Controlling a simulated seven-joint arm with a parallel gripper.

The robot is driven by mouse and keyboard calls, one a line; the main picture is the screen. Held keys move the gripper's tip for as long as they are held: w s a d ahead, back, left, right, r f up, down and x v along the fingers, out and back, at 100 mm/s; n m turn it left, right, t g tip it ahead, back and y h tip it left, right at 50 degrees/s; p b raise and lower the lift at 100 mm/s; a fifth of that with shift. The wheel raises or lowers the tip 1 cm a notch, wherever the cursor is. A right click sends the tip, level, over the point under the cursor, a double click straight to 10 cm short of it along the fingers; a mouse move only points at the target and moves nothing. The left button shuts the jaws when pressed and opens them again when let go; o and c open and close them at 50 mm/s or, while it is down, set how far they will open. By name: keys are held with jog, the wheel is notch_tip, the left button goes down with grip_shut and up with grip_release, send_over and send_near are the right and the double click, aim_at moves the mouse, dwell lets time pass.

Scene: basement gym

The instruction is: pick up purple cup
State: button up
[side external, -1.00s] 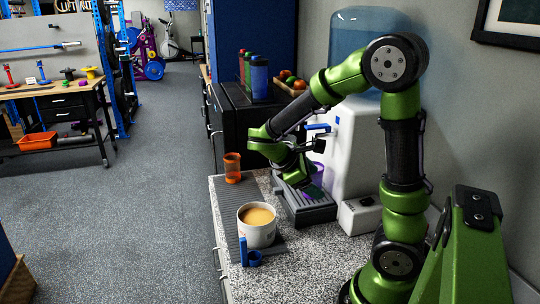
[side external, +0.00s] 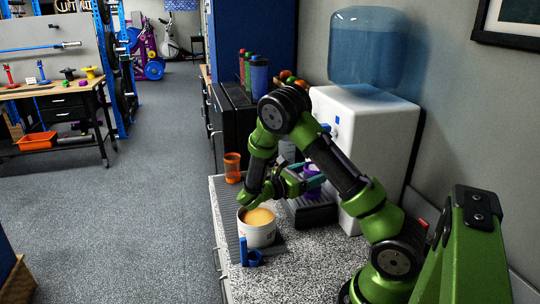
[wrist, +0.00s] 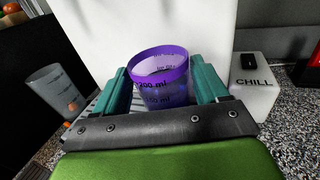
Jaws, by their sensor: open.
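The purple cup (wrist: 160,82) is see-through with measuring marks and stands upright in the wrist view. It sits between the two teal fingers of my gripper (wrist: 163,90), which are open on either side of it. In the side external view the purple cup (side external: 312,168) shows only in part at the drip tray of the white water dispenser, behind my gripper (side external: 311,180). I cannot tell whether a finger touches the cup. The cup's base is hidden by my gripper in the wrist view.
The white dispenser (side external: 370,135) stands close behind the cup. A white bucket of tan liquid (side external: 257,232), a blue holder (side external: 250,255) and an orange tumbler (side external: 232,168) stand on the speckled counter. A "CHILL" box (wrist: 255,85) and a clear cup (wrist: 55,92) flank the cup.

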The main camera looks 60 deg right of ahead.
jog(key=shift+f+x, duration=0.15)
jog(key=shift+x, duration=0.6)
jog(key=shift+f+x, duration=0.2)
jog(key=shift+x, duration=0.55)
jog(key=c, duration=0.9)
jog(key=shift+o, duration=0.2)
jog(key=shift+r, duration=0.1)
